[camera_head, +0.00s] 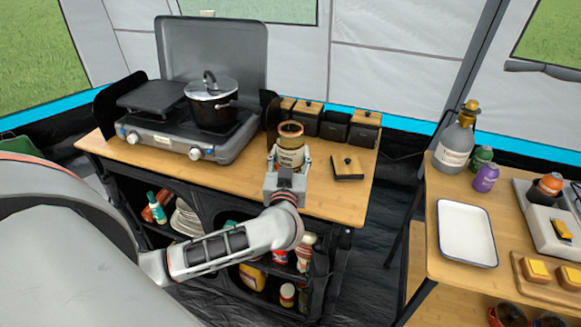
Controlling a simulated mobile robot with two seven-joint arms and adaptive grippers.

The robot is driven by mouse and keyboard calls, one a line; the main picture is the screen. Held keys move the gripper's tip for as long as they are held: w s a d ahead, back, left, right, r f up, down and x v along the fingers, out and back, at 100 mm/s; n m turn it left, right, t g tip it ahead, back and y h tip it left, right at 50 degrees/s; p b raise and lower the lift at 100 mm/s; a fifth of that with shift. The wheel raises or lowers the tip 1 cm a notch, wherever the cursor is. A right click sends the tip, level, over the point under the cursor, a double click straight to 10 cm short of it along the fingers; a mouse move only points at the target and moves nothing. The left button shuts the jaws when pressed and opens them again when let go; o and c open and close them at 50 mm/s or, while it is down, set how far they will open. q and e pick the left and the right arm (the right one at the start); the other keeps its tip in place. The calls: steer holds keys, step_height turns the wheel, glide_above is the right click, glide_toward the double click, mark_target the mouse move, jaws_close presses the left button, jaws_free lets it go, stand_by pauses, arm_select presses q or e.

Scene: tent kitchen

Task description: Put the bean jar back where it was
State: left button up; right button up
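The jar (290,155), apparently the bean jar, has a brown rim or lid and a pale label. It stands upright between the fingers of my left gripper (289,166), near the right part of the wooden stove table. The fingers lie against both sides of the jar. The gripper hides its lower part, so I cannot tell whether it touches the tabletop. My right gripper is not in view.
Dark canisters with wooden lids (335,124) line the back behind the jar. A camping stove (190,135) with a pot (212,108) stands left. A second table (440,195) holds bottles and a white tray (467,258).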

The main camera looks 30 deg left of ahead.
arm_select(q)
step_height(320, 180, down, 4)
steer(key=shift+r+b, duration=0.1)
steer(key=shift+b, duration=0.3)
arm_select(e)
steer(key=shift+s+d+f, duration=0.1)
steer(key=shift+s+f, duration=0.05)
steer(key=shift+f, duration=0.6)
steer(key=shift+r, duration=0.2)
arm_select(q)
steer(key=o, duration=1.4)
steer(key=shift+c, duration=0.2)
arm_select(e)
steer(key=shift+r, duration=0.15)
